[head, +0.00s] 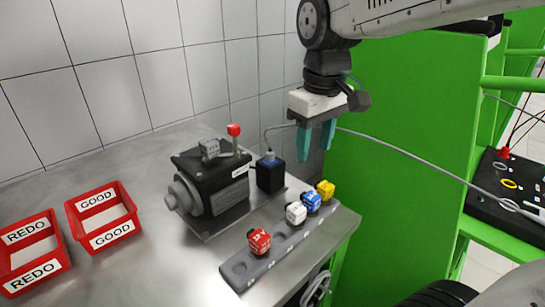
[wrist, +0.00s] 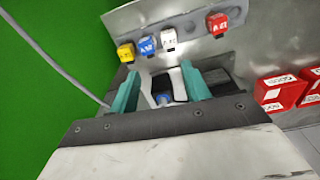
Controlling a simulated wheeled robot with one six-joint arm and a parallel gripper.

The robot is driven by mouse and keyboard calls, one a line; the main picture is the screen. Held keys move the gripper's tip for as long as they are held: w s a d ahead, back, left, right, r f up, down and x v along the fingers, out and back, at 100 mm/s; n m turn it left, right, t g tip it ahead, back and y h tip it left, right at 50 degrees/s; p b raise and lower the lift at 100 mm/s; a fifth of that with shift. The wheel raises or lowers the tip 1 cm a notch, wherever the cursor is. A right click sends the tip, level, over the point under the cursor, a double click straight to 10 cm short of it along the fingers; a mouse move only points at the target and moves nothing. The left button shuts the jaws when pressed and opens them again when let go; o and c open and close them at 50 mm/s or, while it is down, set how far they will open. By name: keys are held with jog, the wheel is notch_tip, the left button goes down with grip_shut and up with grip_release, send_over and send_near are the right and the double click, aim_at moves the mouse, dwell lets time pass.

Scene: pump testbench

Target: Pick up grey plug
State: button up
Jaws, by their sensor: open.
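A small grey block that looks like the grey plug (head: 209,149) sits on top of the black pump unit (head: 215,188) in the head view. I cannot make it out in the wrist view. My gripper (head: 315,147) is open and empty, with teal fingers pointing down. It hangs above and to the right of the pump, apart from the grey plug. In the wrist view my gripper (wrist: 160,75) frames a dark area and a blue connector (wrist: 163,98) between its fingers.
A grey strip (head: 240,268) holds red, white, blue and yellow plugs along the table's front edge. A black box (head: 270,174) with a cable stands right of the pump. A red-knobbed lever (head: 234,130) rises beside the plug. Red GOOD (head: 107,235) and REDO (head: 35,270) bins stand left.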

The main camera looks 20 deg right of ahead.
aim_at(270, 151)
jog(key=w+n, duration=0.1)
jog(key=w, duration=0.4)
jog(key=w+a+f+n, duration=0.1)
jog(key=w, duration=0.5)
jog(key=w+a+f+n, duration=0.1)
jog(key=w, duration=0.4)
jog(key=shift+w+f+n+g, duration=0.25)
jog(key=shift+w+n+g, duration=0.05)
jog(key=shift+n+g, duration=0.1)
jog(key=shift+w+a+f, duration=0.1)
jog(key=shift+w+f, duration=0.1)
jog(key=shift+f, duration=0.1)
jog(key=f, duration=0.7)
jog(key=shift+w+f, duration=0.15)
jog(key=shift+w, duration=0.05)
jog(key=c, duration=1)
jog(key=shift+r, duration=0.8)
notch_tip(270, 151, up, 2)
jog(key=shift+r, duration=0.15)
jog(key=s+d, duration=0.2)
jog(key=s, duration=0.5)
jog(key=s+d+r, duration=0.1)
jog(key=s+d, duration=0.2)
jog(key=s, duration=0.5)
jog(key=shift+s, duration=0.15)
